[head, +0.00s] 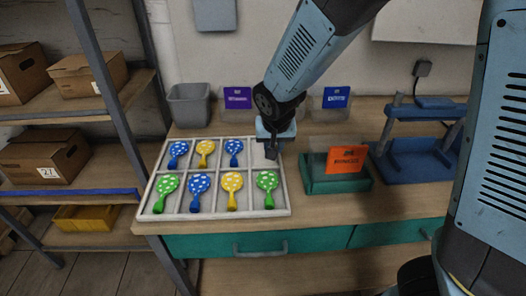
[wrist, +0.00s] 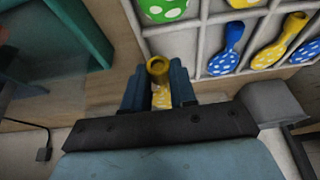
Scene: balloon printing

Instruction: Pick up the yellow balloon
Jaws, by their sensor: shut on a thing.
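My gripper (head: 271,150) is over the far right compartment of the white divided tray (head: 287,194). In the wrist view my gripper (wrist: 159,92) is shut on a yellow balloon (wrist: 158,70) with white dots, its open neck showing between the fingers. In the head view the held balloon cannot be made out. Another yellow balloon (head: 205,152) lies in the tray's back row between two blue ones. A further yellow balloon (head: 232,186) lies in the front row. Blue balloons (head: 199,188) and green balloons (head: 267,184) fill other compartments.
A green holder (head: 322,187) with an orange sign (head: 346,159) stands just right of the tray. A blue stand (head: 417,168) is farther right. A grey bin (head: 189,105) and purple and blue signs stand along the wall. The table's front right is clear.

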